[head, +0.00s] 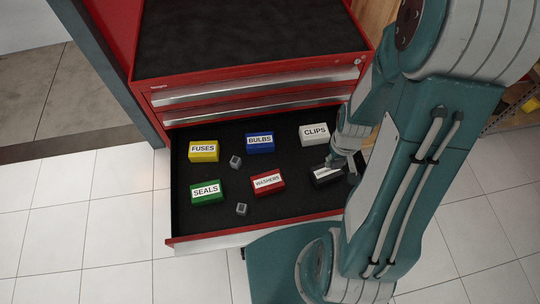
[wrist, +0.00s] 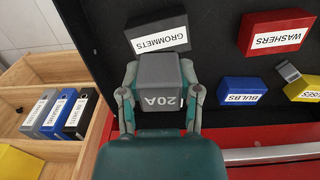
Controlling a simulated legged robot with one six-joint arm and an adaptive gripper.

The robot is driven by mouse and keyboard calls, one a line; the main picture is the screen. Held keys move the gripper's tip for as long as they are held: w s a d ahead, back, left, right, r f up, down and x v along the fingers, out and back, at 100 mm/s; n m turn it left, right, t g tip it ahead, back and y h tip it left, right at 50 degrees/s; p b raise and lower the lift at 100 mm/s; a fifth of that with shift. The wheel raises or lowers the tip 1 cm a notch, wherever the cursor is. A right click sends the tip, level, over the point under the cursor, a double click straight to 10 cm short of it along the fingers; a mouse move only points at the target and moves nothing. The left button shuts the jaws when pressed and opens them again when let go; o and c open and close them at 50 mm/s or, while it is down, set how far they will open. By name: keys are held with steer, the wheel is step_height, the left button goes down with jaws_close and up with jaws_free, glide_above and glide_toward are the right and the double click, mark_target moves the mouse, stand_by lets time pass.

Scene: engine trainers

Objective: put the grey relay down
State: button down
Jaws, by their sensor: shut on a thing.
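The grey relay (wrist: 160,72), marked 20A, is between the two fingers of my gripper (wrist: 160,85) in the wrist view. My gripper is shut on it. In the head view my gripper (head: 338,160) is over the right part of the open drawer (head: 215,226), by the black grommets box (head: 325,180). The relay is in front of part of the grommets box (wrist: 158,36) in the wrist view. I cannot tell the relay's height above the drawer floor.
The drawer holds fuses (head: 203,152), bulbs (head: 260,143), clips (head: 314,135), seals (head: 208,191) and washers (head: 268,181) boxes. Two small grey parts (head: 235,162) (head: 241,209) lie between them. Bare drawer floor shows between the boxes. A wooden bin (wrist: 40,75) holds labelled boxes outside.

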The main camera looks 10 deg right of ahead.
steer(key=w+a+f, duration=0.4)
steer(key=w+a, duration=0.2)
glide_above(290, 161)
steer(key=f, duration=0.5)
steer(key=shift+s+d+f, duration=0.1)
steer(key=shift+s+d, duration=0.1)
steer(key=shift+s, duration=0.15)
steer(key=f, duration=0.3)
steer(key=shift+w+a, duration=0.2)
steer(key=shift+d+f, duration=0.1)
steer(key=shift+f, duration=0.25)
steer(key=shift+c, duration=1.5)
jaws_free()
steer(key=shift+f, duration=0.1)
